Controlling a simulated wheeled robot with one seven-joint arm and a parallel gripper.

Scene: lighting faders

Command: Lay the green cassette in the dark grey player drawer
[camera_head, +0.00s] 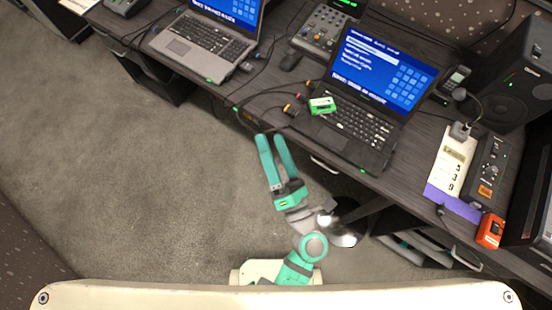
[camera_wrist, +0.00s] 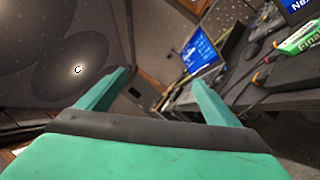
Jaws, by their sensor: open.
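My gripper (camera_head: 270,140) has two teal fingers, spread and empty. It is over the floor by the desk's front edge, left of and below the cassette in the head view, not touching it. Its fingers also show in the wrist view (camera_wrist: 158,82). I cannot pick out the dark grey player drawer with certainty.
The right-hand laptop (camera_head: 365,120) and left-hand laptop (camera_head: 205,48) stand open on the dark desk (camera_head: 285,76). Cables run near the cassette. A mixer (camera_head: 322,28), a speaker (camera_head: 512,85) and a dark control box (camera_head: 487,165) also stand there. The carpet at left is clear.

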